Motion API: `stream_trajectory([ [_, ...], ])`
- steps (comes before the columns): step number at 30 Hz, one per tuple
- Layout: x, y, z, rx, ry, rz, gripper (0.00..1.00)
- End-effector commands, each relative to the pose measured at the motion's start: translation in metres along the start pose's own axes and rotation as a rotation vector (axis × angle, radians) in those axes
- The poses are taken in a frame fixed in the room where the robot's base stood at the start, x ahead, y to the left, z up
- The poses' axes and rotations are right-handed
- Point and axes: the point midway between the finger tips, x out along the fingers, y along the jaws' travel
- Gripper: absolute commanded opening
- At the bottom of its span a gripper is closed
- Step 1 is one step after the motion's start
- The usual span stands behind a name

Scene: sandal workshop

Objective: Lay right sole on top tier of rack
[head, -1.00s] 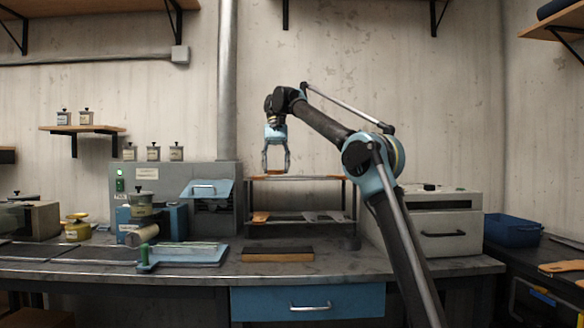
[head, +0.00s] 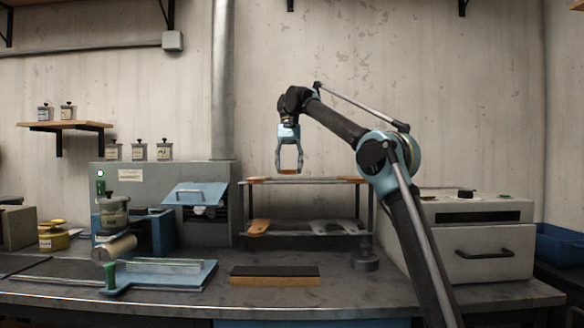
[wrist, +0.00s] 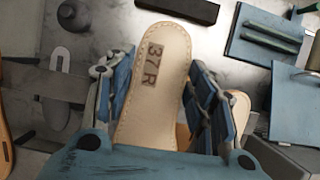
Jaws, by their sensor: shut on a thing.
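My gripper (head: 289,168) is just above the top tier of the rack (head: 305,181) in the head view. It is shut on the right sole (wrist: 153,85), a tan stitched sole marked 37R, which lies between both fingers in the wrist view. In the head view the sole shows only as a thin edge (head: 289,171) between the fingertips. I cannot tell whether it touches the tier. Tan pieces sit near the left and right ends of the top tier. The lower tier holds an orange sole (head: 258,227) and grey sole shapes (head: 330,227).
A dark-topped block (head: 275,275) lies on the bench in front of the rack. A grey machine with a blue flap (head: 197,194) stands left of the rack, and a pale oven-like box (head: 480,240) stands right. A blue tool plate (head: 165,275) lies front left.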

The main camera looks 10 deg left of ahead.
Motion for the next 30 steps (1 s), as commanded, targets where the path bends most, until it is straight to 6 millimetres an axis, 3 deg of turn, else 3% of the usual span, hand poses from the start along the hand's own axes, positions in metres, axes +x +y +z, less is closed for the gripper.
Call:
stream_trajectory([
  [10, 0.02, 0.003, -0.024, 0.003, 0.0, -0.001, 0.21],
  [21, 0.009, 0.005, -0.056, 0.006, 0.0, -0.002, 0.21],
  [30, 0.005, 0.005, -0.066, 0.005, 0.0, -0.002, 0.21],
])
